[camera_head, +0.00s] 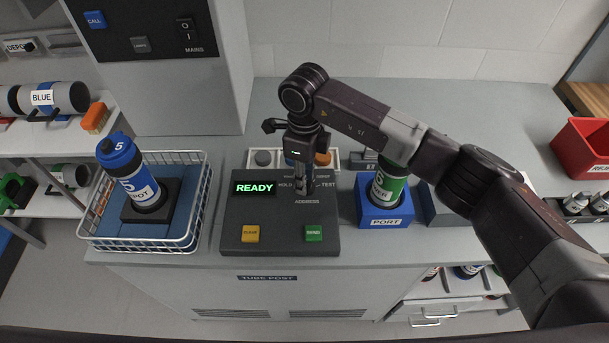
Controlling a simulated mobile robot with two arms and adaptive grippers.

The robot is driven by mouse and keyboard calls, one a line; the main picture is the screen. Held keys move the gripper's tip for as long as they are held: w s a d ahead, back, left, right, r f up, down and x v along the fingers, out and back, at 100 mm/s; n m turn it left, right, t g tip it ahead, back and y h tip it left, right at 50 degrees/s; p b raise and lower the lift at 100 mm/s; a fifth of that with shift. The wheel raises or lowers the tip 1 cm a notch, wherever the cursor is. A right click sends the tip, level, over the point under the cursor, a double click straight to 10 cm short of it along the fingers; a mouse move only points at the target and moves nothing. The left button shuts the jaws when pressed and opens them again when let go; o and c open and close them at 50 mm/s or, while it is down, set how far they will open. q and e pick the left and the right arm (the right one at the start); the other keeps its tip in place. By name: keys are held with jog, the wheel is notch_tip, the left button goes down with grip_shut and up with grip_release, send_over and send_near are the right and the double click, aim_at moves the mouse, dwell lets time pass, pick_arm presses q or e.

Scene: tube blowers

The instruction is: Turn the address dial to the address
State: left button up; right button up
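The tube post console (262,214) is a dark grey panel on the counter. Its screen (254,188) shows READY in green. The word ADDRESS is printed right of the screen, near the panel's middle. My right gripper (304,190) points down over the panel just above that word, and it covers the spot where the address dial would be. I cannot see the dial, its setting, or whether the fingers touch it. Whether the fingers are open or shut is unclear. My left gripper is not in view.
A yellow button (250,233) and a green SEND button (314,233) sit at the panel's front. A green carrier (386,188) stands in the blue PORT holder (385,213). A blue carrier (130,175) marked 5 stands in a wire basket (200,205). A red bin (584,150) is far right.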

jog(key=c, duration=0.5)
grip_shut()
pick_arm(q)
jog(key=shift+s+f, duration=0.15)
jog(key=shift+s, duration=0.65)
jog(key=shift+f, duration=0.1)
pick_arm(e)
jog(key=m+b, duration=0.3)
jog(key=shift+w+d+f, duration=0.1)
jog(key=shift+w, duration=0.05)
jog(key=m+b, duration=0.1)
jog(key=m, duration=0.1)
jog(key=shift+m+b, duration=0.3)
jog(key=shift+b, duration=0.1)
pick_arm(q)
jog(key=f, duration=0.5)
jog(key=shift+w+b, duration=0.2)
jog(key=shift+b, duration=0.15)
pick_arm(e)
jog(key=shift+w+m, duration=0.1)
jog(key=shift+m, duration=0.4)
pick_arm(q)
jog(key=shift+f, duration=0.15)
pick_arm(e)
jog(key=shift+r, duration=0.2)
